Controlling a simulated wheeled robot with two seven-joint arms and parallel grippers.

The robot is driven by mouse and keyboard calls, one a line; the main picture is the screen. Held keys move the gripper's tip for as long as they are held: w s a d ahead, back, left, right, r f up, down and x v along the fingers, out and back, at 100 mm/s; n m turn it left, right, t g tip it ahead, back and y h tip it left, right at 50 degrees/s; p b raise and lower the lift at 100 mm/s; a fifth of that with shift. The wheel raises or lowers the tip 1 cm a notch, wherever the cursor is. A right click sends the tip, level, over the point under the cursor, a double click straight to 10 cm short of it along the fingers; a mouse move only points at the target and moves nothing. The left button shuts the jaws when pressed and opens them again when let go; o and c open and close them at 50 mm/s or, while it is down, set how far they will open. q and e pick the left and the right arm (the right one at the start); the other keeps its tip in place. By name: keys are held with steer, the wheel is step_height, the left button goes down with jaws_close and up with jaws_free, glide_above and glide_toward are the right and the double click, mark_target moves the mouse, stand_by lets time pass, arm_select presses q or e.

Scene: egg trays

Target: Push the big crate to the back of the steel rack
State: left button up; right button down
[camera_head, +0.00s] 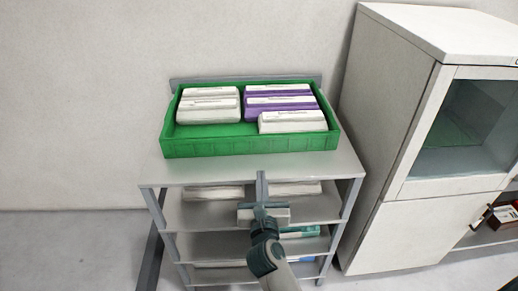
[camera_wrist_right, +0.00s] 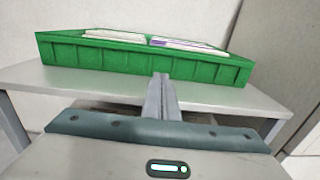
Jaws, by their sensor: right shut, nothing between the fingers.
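The big green crate (camera_head: 240,146) sits on the top shelf of the steel rack (camera_head: 200,172), near the shelf's back edge. It holds several white and purple egg cartons. My right gripper (camera_head: 262,178) is shut and empty, in front of the rack's top shelf. Its fingers point towards the crate's front wall. In the right wrist view the shut fingers (camera_wrist_right: 161,82) appear just below the crate's front wall (camera_wrist_right: 140,63); I cannot tell whether they touch it. A strip of bare shelf (camera_wrist_right: 220,96) shows in front of the crate. My left gripper is not in view.
A white cabinet (camera_head: 392,120) with a glass door stands close to the rack's right side. Lower rack shelves (camera_head: 200,215) hold more cartons. A plain wall (camera_head: 80,90) is behind the rack. Floor (camera_head: 80,255) to the left is clear.

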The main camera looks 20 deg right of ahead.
steer(key=shift+w, duration=0.15)
steer(key=p, duration=0.3)
glide_toward(258, 142)
steer(key=x, duration=0.6)
steer(key=shift+w+d, duration=0.1)
steer(key=shift+d, duration=0.05)
steer(key=shift+w, duration=0.1)
steer(key=shift+w+d+r, duration=0.15)
steer(key=shift+w+d, duration=0.05)
steer(key=shift+w, duration=0.4)
steer(key=b+x, duration=0.1)
steer(key=x, duration=0.4)
steer(key=shift+w+d, duration=0.1)
steer(key=shift+w, duration=0.1)
steer(key=shift+s, duration=0.15)
